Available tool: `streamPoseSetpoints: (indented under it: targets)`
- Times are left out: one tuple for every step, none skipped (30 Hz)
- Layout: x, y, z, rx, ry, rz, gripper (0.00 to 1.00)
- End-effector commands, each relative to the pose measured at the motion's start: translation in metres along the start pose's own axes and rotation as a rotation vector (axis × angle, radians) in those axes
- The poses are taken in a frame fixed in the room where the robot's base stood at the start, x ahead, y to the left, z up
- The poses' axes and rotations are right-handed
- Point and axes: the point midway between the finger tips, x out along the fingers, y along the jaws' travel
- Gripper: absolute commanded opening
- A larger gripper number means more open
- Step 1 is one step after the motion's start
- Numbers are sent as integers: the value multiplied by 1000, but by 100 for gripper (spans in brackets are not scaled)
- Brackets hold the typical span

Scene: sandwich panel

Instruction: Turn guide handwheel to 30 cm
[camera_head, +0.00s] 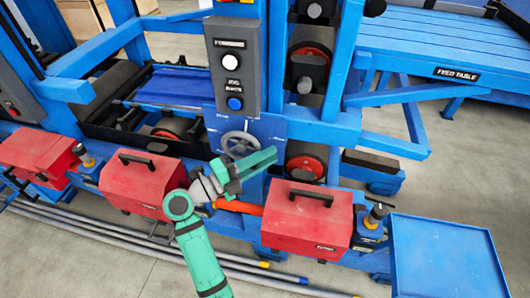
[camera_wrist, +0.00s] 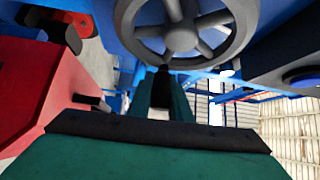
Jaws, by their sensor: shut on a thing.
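The guide handwheel (camera_head: 238,144) is a grey spoked wheel on the blue panel below the control box. In the wrist view the handwheel (camera_wrist: 181,37) fills the top middle, with its hub and spokes facing me. My green gripper (camera_head: 248,164) is in front of the wheel's lower part and hides some of it. In the wrist view my gripper (camera_wrist: 163,74) has its dark tip at the bottom of the rim, shut on the rim. The far finger is mostly hidden. Small markings on the blue panel are too small to read.
A grey control box (camera_head: 234,62) with buttons is above the wheel. Red toolboxes stand left (camera_head: 140,184) and right (camera_head: 307,218) of my arm. A blue tray (camera_head: 444,258) is at the lower right. Long pipes (camera_head: 130,240) lie on the floor in front.

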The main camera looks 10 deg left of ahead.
Motion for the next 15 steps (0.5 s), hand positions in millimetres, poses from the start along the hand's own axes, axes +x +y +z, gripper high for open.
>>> streamPoseSetpoints:
  targets:
    - [1, 2, -1, 22, 4, 23, 0]
    - [0, 4, -1, 35, 3, 37, 0]
    - [0, 6, -1, 52, 4, 54, 0]
    - [0, 7, -1, 63, 4, 64, 0]
    - [0, 8, 0, 73, 3, 74, 0]
    - [-1, 10, 0, 86, 3, 88, 0]
    - [-1, 11, 0, 95, 4, 96, 0]
    - [-1, 12, 0, 103, 4, 104, 0]
    - [-1, 13, 0, 112, 4, 113, 0]
    - [-1, 13, 0, 118, 3, 120, 0]
    - [-1, 14, 1, 123, 3, 125, 0]
    - [-1, 15, 0, 129, 4, 131, 0]
    - [-1, 15, 0, 133, 4, 135, 0]
    - [-1, 15, 0, 137, 5, 138, 0]
    - [-1, 16, 0, 140, 5, 142, 0]
